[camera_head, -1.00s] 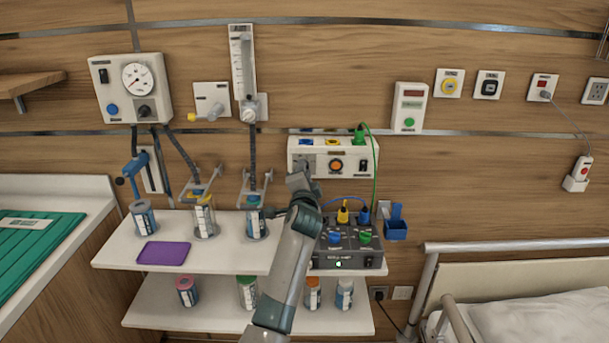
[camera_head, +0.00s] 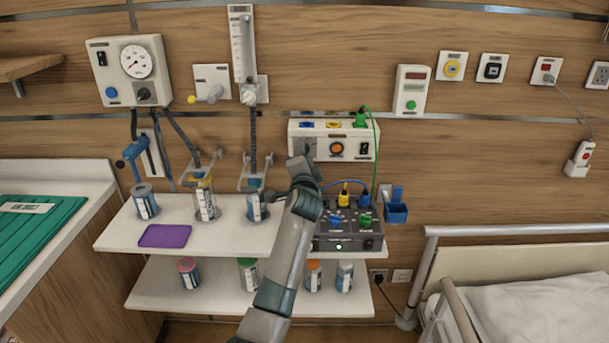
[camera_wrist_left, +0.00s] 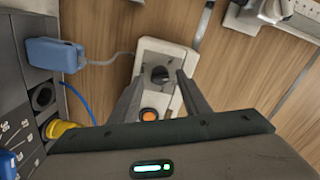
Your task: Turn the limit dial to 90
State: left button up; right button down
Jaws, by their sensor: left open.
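A white wall unit (camera_head: 359,130) carries an orange button (camera_head: 337,149) and a black switch. Its black dial shows in the left wrist view (camera_wrist_left: 160,74), but my gripper hides it in the head view. I cannot read its scale or where it points. My left gripper (camera_head: 303,158) is at the left part of this unit. In the left wrist view my left gripper (camera_wrist_left: 160,82) is open, with one finger on each side of the dial; I cannot tell whether they touch it. My right gripper is out of view.
Several canisters stand left of my arm. A gauge panel (camera_head: 155,60) with another black knob hangs at upper left. A bed (camera_head: 540,290) is at lower right.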

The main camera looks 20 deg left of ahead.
pick_arm(q)
jog(key=b+v, duration=0.2)
jog(key=v, duration=1.5)
jog(key=shift+b, duration=0.4)
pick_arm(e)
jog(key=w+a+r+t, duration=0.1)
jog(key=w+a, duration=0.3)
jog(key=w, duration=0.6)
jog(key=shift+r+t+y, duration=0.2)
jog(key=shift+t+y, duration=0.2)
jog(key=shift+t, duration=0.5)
